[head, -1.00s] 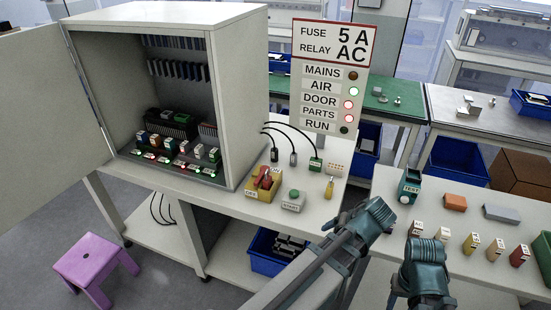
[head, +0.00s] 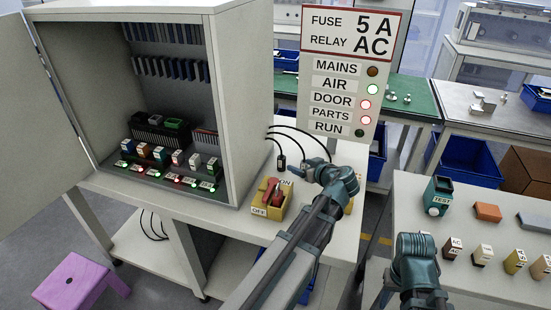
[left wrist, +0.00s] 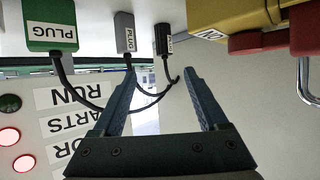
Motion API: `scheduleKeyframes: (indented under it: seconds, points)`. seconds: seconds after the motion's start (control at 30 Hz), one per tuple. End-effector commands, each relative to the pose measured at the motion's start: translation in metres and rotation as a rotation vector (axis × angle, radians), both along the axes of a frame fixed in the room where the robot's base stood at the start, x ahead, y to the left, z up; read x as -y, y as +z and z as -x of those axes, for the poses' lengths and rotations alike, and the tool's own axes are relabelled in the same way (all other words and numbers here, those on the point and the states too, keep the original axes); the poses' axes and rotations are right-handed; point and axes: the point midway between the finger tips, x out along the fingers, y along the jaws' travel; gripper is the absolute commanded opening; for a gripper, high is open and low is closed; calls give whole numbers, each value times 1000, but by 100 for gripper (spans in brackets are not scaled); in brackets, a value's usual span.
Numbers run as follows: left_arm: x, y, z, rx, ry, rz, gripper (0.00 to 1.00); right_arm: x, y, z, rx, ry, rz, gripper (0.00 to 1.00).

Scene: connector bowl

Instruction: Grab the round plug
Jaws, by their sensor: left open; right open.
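Three corded plugs sit by the cabinet: a black plug (left wrist: 163,40), a grey plug (left wrist: 125,32) and a green plug (left wrist: 50,32). In the head view the black plug (head: 281,160) stands on the bench, and my left arm hides the others. My left gripper (head: 303,169) is open and empty beside the black plug. In the left wrist view its fingers (left wrist: 160,76) point at the grey and black plugs, with cords passing between and behind the tips. My right gripper (head: 414,262) is open, low beside the right table; its fingertips are not clear.
A yellow switch box (head: 270,198) with a red knob stands left of my left arm. The open cabinet (head: 240,110) and sign board (head: 350,75) border the plugs. A teal TEST block (head: 438,196) and several small blocks lie on the right table.

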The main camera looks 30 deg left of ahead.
Motion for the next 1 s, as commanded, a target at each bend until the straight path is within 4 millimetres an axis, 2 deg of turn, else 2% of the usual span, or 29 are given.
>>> scheduleKeyframes:
  seconds: [0.2,0.6,1.0]
  points:
    - [-6,-6,-5,2,1,0,76,0,-6,0,0,0,0,50]
    - [-59,-36,-36,0,1,0,76,0,-35,0,0,0,0,50]
    - [-70,-39,-41,-1,0,1,76,0,-39,0,0,0,0,50]
